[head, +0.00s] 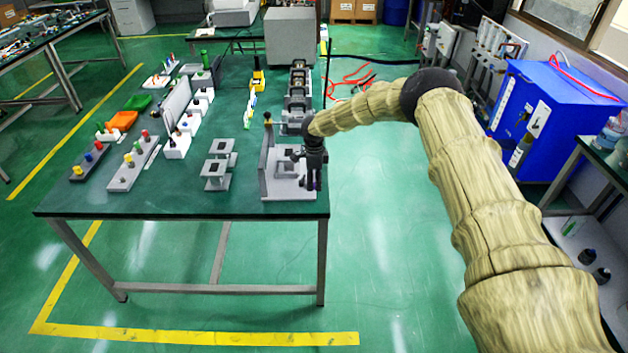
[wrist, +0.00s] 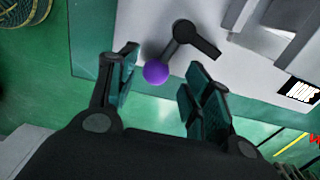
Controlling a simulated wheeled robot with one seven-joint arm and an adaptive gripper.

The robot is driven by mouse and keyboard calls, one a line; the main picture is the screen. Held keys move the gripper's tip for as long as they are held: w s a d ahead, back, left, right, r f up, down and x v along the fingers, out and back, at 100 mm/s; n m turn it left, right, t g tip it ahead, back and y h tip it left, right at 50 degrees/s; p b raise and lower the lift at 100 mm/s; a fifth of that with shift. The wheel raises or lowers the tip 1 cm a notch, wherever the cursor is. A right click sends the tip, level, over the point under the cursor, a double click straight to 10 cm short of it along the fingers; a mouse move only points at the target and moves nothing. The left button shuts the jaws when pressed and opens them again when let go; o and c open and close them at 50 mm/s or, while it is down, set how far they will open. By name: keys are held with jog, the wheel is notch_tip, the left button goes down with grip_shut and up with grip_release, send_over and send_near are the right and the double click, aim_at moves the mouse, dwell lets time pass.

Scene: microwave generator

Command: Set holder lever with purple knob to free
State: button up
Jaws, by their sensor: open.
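The purple knob (wrist: 156,73) shows in the wrist view, between and just ahead of my gripper's fingertips. It sits on the end of a dark holder lever (wrist: 179,43), whose black handle part angles off to the right. The lever is over a light grey holder plate (wrist: 150,20). My gripper (wrist: 158,80) is open, one finger on each side of the knob, with visible gaps. In the head view my gripper (head: 314,180) points down at the grey holder (head: 268,170) at the table's near right corner. The knob is hidden there.
The green table (head: 130,205) ends just right of my gripper. Two small grey stands (head: 216,172) are to the left. A row of grey fixtures (head: 297,90) stands behind. Trays with coloured knobs (head: 133,168) are farther left.

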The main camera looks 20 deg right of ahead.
jog(key=shift+s+d+f, duration=0.1)
jog(key=shift+s+f, duration=0.25)
jog(key=shift+f, duration=0.1)
jog(key=shift+w+f, duration=0.25)
jog(key=shift+f, duration=0.05)
jog(key=shift+s+r, duration=0.15)
jog(key=c, duration=1.1)
jog(key=shift+o, duration=0.2)
jog(key=shift+s+a+f+m+b, duration=0.25)
jog(key=shift+m+b, duration=0.45)
jog(key=shift+b, duration=0.2)
jog(key=shift+s+a+r+m+b, duration=0.15)
jog(key=shift+s+a+m+b, duration=0.15)
jog(key=shift+m+b, duration=0.4)
jog(key=o, duration=1.1)
jog(key=shift+c, duration=0.2)
